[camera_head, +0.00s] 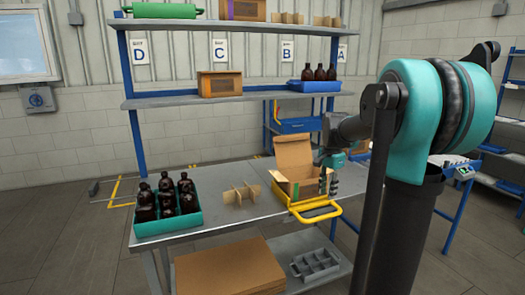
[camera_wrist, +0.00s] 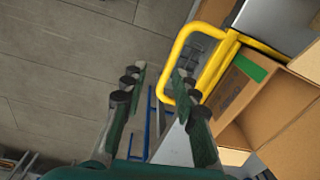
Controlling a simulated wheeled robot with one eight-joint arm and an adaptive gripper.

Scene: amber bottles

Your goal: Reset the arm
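My gripper (camera_head: 328,184) hangs beside the right side of the open cardboard box (camera_head: 293,152) on the grey table (camera_head: 232,212). In the wrist view, the two fingers of my gripper (camera_wrist: 158,84) stand apart with nothing between them. The box shows at the right of that view (camera_wrist: 300,140), next to the right finger, with a green patch on its side. I cannot tell whether the finger touches the box. The box sits in a holder with a yellow handle (camera_head: 320,217), which also shows in the wrist view (camera_wrist: 183,62).
A teal crate (camera_head: 168,226) of amber bottles (camera_head: 166,194) stands at the table's left. A cardboard divider (camera_head: 242,194) stands between crate and box. Behind are shelves with a blue tray (camera_head: 313,86) of bottles. A flat cardboard stack (camera_head: 228,268) and grey tray (camera_head: 315,264) lie below.

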